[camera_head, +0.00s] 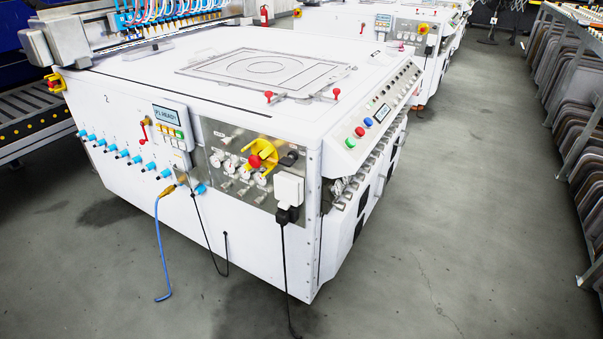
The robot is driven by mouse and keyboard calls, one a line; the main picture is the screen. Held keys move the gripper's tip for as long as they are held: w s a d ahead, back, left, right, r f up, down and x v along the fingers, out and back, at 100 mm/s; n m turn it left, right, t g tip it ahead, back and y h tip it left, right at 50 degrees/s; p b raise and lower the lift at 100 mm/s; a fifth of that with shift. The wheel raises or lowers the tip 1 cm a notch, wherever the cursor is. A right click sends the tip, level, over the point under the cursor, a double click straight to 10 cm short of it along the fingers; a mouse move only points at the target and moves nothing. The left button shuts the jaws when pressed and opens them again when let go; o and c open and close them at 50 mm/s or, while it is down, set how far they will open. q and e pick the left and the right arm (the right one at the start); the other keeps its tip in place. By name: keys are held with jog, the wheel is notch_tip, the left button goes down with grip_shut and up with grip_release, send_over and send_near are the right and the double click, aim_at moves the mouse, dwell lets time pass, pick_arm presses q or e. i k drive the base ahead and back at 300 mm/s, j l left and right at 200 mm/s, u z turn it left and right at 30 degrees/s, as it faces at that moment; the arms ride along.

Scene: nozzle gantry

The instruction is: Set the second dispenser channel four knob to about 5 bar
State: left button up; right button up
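A large white machine (230,95) stands close in front, with a "2" printed on its left side face. A metal panel (213,133) on that face carries several small round gauges (217,160) and small knobs, with a red and yellow rotary switch (262,155) among them. A row of blue fittings (121,153) runs along the face left of the panel. The gauge readings and channel labels are too small to read, and I cannot tell which knob is channel four. Neither of my grippers is in view.
A sloped console (372,118) with buttons is on the machine's right side. Another white machine (365,40) stands behind. A rack of panels (570,125) lines the right; the grey floor (460,220) between is clear.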

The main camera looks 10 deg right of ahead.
aim_at(361, 176)
jog(key=i+l+u, duration=0.2)
jog(key=l+u, duration=0.2)
jog(key=i+l+u, duration=0.1)
jog(key=l+u, duration=0.25)
jog(key=l, duration=0.2)
jog(key=l+u, duration=0.4)
jog(key=l, duration=0.15)
jog(key=l+u, duration=0.4)
jog(key=l, duration=0.75)
jog(key=k+l+u, duration=0.1)
jog(key=l, duration=0.45)
jog(key=k+l, duration=0.1)
jog(key=l, duration=0.5)
jog(key=k+l, duration=0.1)
jog(key=l, duration=0.45)
jog(key=l+u, duration=0.1)
jog(key=l, duration=0.5)
jog(key=k+l, duration=0.15)
jog(key=l, duration=0.4)
